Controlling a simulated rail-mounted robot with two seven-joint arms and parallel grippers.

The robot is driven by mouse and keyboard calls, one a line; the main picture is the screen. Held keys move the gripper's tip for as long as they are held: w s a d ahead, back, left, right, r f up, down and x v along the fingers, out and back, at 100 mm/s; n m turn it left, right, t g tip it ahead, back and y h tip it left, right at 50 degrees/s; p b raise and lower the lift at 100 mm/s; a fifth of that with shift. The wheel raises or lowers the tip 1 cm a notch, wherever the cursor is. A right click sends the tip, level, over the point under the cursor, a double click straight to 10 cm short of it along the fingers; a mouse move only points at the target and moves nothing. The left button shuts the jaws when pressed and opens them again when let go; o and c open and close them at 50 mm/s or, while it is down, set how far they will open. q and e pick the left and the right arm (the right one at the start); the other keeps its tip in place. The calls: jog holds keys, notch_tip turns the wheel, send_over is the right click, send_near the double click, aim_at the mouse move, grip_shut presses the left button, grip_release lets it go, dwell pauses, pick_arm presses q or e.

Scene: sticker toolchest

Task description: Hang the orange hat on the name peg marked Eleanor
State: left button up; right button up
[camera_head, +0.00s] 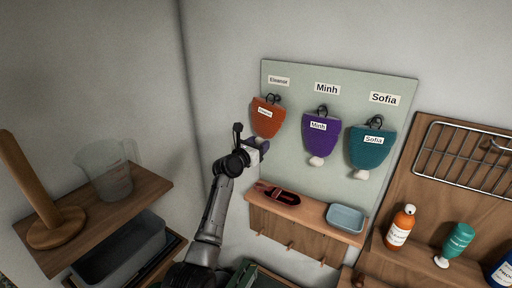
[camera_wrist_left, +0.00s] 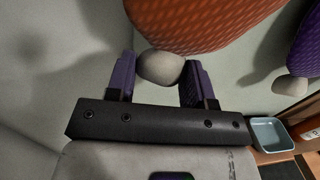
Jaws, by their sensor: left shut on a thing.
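The orange hat (camera_head: 265,118) is at the left of the pale green peg board (camera_head: 341,84), under the name label Eleanor (camera_head: 279,81). A dark loop at its top is at the Eleanor peg (camera_head: 273,98); whether the loop is over the peg is too small to tell. The hat's own label also appears to read Eleanor. My left gripper (camera_head: 261,145) is at the hat's lower end. In the left wrist view its purple fingers (camera_wrist_left: 160,75) are on either side of the hat's pale pom-pom (camera_wrist_left: 160,66), below the orange fabric (camera_wrist_left: 200,20). My right gripper is not in view.
A purple hat (camera_head: 320,136) hangs under Minh and a teal hat (camera_head: 372,147) under Sofia, close on the right. Below is a wooden shelf (camera_head: 310,216) with a dark red item (camera_head: 278,193) and a blue dish (camera_head: 346,218). A jug (camera_head: 106,176) stands on the left shelf.

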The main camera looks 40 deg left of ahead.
pick_arm(q)
jog(key=shift+w+a, duration=0.1)
jog(key=shift+w, duration=0.4)
jog(key=shift+w+f+b, duration=0.4)
jog(key=shift+w, duration=0.15)
jog(key=shift+a, duration=0.1)
jog(key=shift+w+f, duration=0.1)
